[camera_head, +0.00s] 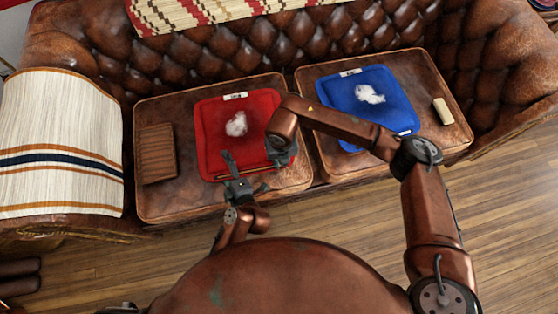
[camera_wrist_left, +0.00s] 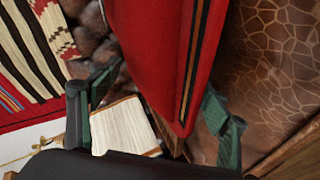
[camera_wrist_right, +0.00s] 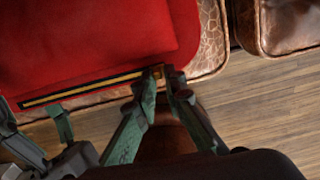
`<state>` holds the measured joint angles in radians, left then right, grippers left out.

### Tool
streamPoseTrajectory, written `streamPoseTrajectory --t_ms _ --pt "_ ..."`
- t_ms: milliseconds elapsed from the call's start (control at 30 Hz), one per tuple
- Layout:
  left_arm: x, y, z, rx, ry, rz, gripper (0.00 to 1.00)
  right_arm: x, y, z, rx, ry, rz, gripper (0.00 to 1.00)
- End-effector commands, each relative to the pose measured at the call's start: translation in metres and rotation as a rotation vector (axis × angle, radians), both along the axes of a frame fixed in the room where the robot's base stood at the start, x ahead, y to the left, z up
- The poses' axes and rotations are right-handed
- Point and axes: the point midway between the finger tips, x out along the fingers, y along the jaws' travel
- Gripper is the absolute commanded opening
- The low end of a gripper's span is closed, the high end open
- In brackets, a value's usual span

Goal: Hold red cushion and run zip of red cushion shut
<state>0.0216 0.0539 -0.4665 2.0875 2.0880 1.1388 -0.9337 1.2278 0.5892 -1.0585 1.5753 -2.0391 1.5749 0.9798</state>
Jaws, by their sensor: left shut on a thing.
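The red cushion (camera_head: 215,120) lies on the left seat, with a white tuft on top. Its zip (camera_head: 243,170) runs along the near edge; in the right wrist view it is a dark strip with a yellow line (camera_wrist_right: 90,87). My left gripper (camera_head: 234,172) is shut on the cushion's near edge; in the left wrist view its fingers (camera_wrist_left: 155,125) stand either side of the red cloth (camera_wrist_left: 160,50). My right gripper (camera_head: 281,152) is at the zip's right end. Its fingertips (camera_wrist_right: 161,75) are close together around a small brassy piece (camera_wrist_right: 156,71); whether they grip it is unclear.
A blue cushion (camera_head: 345,100) with a white tuft lies on the right seat, beside a pale block (camera_head: 442,111). A brown ribbed piece (camera_head: 157,153) lies left of the red cushion. A striped throw (camera_head: 60,110) covers the left armrest. My right forearm crosses the gap between the seats.

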Motion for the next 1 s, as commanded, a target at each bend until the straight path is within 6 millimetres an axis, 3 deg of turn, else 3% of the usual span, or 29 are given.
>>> streamPoseTrajectory --t_ms 200,567,667,1000 --pt "-0.002 0.004 -0.003 0.008 0.009 0.007 0.29 0.001 -0.001 -0.001 -0.001 -0.001 -0.002 0.25" --pt "-0.002 0.004 -0.003 0.007 0.009 0.008 0.29 0.001 0.0 0.004 0.0 -0.001 0.0 0.25" --pt "-0.002 0.004 -0.004 0.008 0.01 0.007 0.29 0.001 0.0 0.017 0.002 -0.003 0.001 0.25" --pt "-0.002 0.003 -0.004 0.007 0.011 0.007 0.29 0.001 0.0 0.086 0.002 -0.004 0.001 0.25"
